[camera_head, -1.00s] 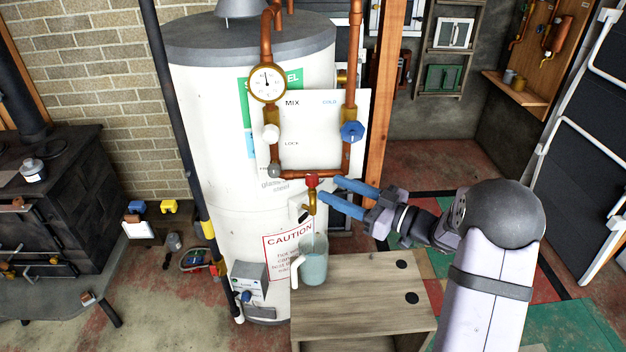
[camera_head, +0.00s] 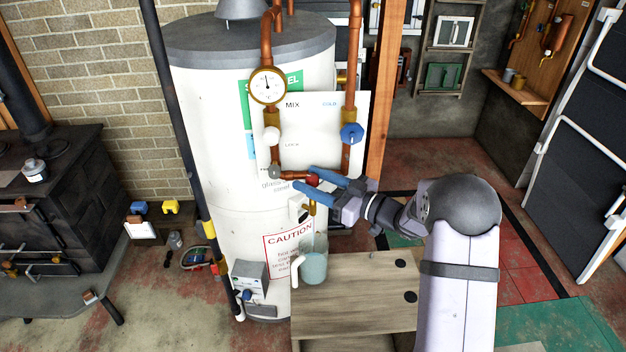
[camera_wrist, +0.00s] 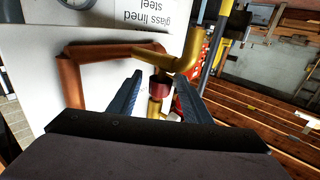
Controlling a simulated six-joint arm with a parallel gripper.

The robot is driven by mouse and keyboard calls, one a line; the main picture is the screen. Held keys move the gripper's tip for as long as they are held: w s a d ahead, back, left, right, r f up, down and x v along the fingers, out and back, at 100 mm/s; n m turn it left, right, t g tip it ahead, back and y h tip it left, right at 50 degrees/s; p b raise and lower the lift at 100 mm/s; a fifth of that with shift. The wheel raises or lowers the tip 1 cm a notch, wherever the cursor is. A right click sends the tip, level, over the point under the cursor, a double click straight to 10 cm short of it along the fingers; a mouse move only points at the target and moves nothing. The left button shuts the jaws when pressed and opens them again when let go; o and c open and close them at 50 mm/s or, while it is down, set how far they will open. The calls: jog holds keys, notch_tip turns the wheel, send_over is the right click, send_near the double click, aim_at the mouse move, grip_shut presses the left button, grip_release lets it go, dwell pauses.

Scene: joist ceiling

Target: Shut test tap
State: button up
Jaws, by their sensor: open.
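The test tap has a red handle (camera_head: 313,180) and a brass spout (camera_head: 312,208), low on the copper pipework in front of the white tank. In the wrist view the red part of the tap (camera_wrist: 159,89) lies between my two blue fingers, with brass above and below it. My gripper (camera_head: 305,178) is open, its fingers on either side of the red handle; firm contact cannot be told. A clear jug (camera_head: 313,268) with bluish liquid stands below the spout. Whether water is running is too small to tell.
The jug stands on a wooden bench (camera_head: 355,300). A blue valve knob (camera_head: 351,132), a white valve knob (camera_head: 271,135) and a round gauge (camera_head: 268,86) sit above on copper pipes. A copper pipe (camera_wrist: 75,75) runs close to the left finger in the wrist view.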

jog(key=c, duration=1.1)
jog(key=shift+m+t, duration=0.3)
jog(key=shift+o, duration=0.2)
jog(key=m+t+h+b, duration=0.1)
jog(key=m+t+h, duration=0.1)
jog(key=m+t+h+b, duration=0.1)
jog(key=t+h+b, duration=0.1)
jog(key=h, duration=0.1)
jog(key=shift+s+a+f+m, duration=0.1)
jog(key=shift+a+f+m, duration=0.1)
jog(key=shift+m, duration=0.2)
jog(key=m+t+h+b, duration=0.1)
jog(key=m+h+b, duration=0.1)
jog(key=h, duration=0.1)
jog(key=m+t+h+b, duration=0.1)
jog(key=m+h+b, duration=0.1)
jog(key=h, duration=0.1)
jog(key=shift+a, duration=0.1)
jog(key=m+h, duration=0.2)
jog(key=h, duration=0.1)
jog(key=shift+r, duration=0.15)
jog(key=shift+m+h, duration=1.1)
jog(key=shift+h, duration=0.7)
jog(key=shift+r+m+h, duration=0.1)
jog(key=shift+m+h, duration=0.2)
jog(key=shift+h, duration=0.2)
